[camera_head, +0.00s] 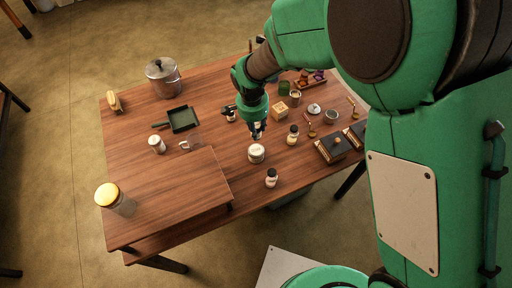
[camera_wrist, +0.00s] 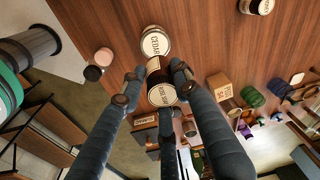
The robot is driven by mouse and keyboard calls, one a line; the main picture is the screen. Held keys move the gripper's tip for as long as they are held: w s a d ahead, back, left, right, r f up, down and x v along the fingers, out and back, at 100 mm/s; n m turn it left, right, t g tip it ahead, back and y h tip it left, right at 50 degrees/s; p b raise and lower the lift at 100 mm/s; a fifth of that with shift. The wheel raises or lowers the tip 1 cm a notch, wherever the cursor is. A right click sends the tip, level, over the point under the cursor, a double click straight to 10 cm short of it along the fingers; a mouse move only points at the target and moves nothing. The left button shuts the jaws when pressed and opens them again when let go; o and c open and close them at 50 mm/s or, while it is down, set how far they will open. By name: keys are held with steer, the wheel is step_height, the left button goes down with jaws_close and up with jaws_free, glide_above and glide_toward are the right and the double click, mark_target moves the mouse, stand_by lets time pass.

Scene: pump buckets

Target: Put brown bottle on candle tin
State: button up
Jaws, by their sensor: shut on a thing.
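My gripper (camera_wrist: 153,78) is shut on a brown bottle (camera_wrist: 154,64) with a pale label and a whitish round end. The bottle lies between the fingers in the wrist view. The candle tin (camera_wrist: 155,42), pale with a "CEDAR" label, shows just beyond the bottle, which overlaps its near edge there. In the head view the candle tin (camera_head: 256,154) stands on the wooden table, and my gripper (camera_head: 257,132) is just behind it in the picture. The held bottle is mostly hidden there. I cannot tell whether bottle and tin touch.
Two small bottles stand near the tin, one to its right (camera_head: 293,135) and one in front (camera_head: 271,178). A wooden block (camera_head: 280,111) and dark boxes (camera_head: 333,147) are to the right. A raised wooden board (camera_head: 178,195) is at left. Bare table lies left of the tin.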

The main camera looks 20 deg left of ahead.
steer(key=shift+f+b, duration=0.35)
steer(key=shift+f, duration=2.6)
steer(key=shift+f+b, duration=0.3)
steer(key=shift+f, duration=1.6)
steer(key=shift+f, duration=0.1)
steer(key=o, duration=1.2)
steer(key=r, duration=0.4)
steer(key=s+r+p, duration=0.1)
steer(key=r, duration=0.7)
steer(key=shift+s+a+p, duration=0.15)
steer(key=shift+a+p, duration=0.05)
steer(key=shift+p, duration=0.15)
